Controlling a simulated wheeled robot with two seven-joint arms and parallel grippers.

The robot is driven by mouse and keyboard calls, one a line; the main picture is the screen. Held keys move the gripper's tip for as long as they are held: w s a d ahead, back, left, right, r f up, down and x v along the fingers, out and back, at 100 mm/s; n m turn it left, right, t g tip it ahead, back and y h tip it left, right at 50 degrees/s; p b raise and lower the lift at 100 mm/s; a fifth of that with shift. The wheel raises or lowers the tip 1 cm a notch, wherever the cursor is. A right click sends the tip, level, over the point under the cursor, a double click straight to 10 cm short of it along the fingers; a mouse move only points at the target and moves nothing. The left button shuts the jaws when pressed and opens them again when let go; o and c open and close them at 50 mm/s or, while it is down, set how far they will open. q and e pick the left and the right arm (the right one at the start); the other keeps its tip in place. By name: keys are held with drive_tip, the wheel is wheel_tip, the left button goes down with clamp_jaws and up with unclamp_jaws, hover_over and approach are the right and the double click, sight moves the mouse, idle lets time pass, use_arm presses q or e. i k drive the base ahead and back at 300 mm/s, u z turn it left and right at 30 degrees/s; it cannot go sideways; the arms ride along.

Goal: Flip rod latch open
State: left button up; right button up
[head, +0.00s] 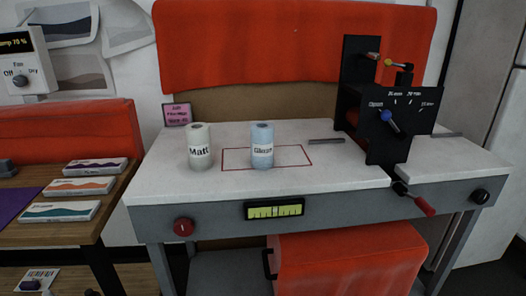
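A black machine (378,125) stands at the right of the white-topped table. At its top, a short rod with a reddish end (373,56) and a yellow knob (388,62) sticks out from the black upright. A blue knob with a lever (388,118) sits on its dial plate, by the word "Open". A rod with a red handle (424,205) juts from the table's front edge below the machine. I cannot tell which of these is the rod latch, or whether it is latched. Neither of my grippers is in view.
A white roll marked "Matt" (198,148) and a bluish roll marked "Gloss" (262,150) stand on the table (330,178). The bluish one is inside a red outline. A side table (115,190) with several boxes is at the left. An orange padded block (350,262) sits below.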

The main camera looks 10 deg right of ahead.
sight(409, 67)
drive_tip(key=z, duration=2.2)
drive_tip(key=i, duration=1.05)
drive_tip(key=u, duration=2.15)
